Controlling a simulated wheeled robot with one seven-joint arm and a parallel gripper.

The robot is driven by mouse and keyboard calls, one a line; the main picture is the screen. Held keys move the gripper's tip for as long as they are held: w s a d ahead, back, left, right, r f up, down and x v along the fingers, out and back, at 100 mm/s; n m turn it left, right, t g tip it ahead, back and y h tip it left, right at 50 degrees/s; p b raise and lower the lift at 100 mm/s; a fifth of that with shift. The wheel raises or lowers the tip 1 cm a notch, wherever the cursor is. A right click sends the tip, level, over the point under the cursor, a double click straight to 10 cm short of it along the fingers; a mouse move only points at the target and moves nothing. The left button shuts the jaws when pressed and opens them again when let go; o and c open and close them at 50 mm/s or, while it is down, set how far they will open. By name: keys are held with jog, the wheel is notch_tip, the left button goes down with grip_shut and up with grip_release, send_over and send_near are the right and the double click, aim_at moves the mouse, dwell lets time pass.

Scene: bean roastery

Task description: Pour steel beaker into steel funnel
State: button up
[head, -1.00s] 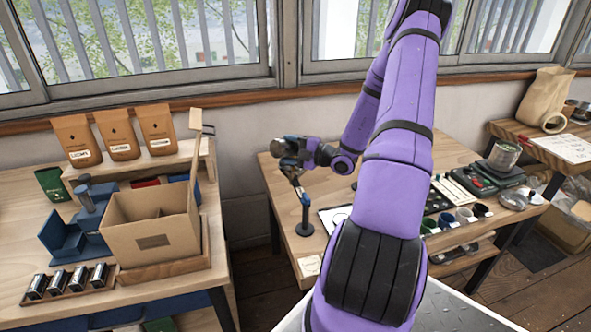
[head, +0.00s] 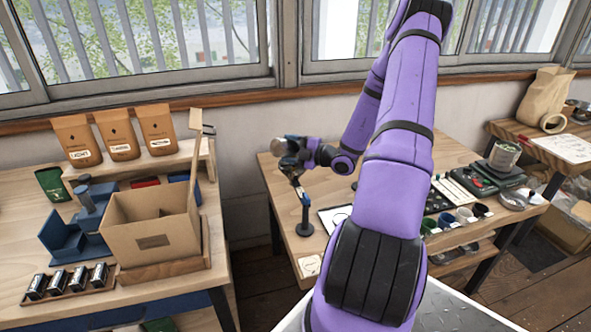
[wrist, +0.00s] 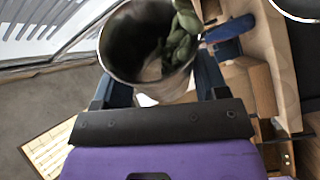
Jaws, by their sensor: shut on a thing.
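The steel beaker (wrist: 118,45) is between my gripper's (wrist: 155,78) two fingers, which are shut on its sides. In the wrist view its mouth faces the camera, and green beans (wrist: 182,38) lie inside, gathered at the right side of the rim. In the head view the beaker (head: 281,147) is held tilted above the left part of the middle table, beside a dark stand (head: 304,215). A round steel rim (wrist: 300,10), perhaps the funnel's, is cut off at the wrist view's top right corner. I cannot clearly make out the funnel in the head view.
A cardboard box (head: 150,225) stands on the left table near several brown bags. Cups (head: 465,217) and a green scale (head: 480,178) are on the middle table's right side. My arm hides the table's centre.

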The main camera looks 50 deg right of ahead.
jog(key=shift+d+r+m+t, duration=0.2)
jog(key=shift+d+m+t, duration=0.2)
jog(key=shift+m, duration=0.4)
dwell(1.7)
jog(key=shift+a+f+n+g, duration=0.25)
jog(key=shift+a+n+g, duration=0.3)
jog(key=shift+n, duration=0.65)
jog(key=shift+a+f+n+g+h, duration=0.35)
jog(key=shift+a+f+n+h, duration=0.1)
jog(key=shift+n, duration=0.55)
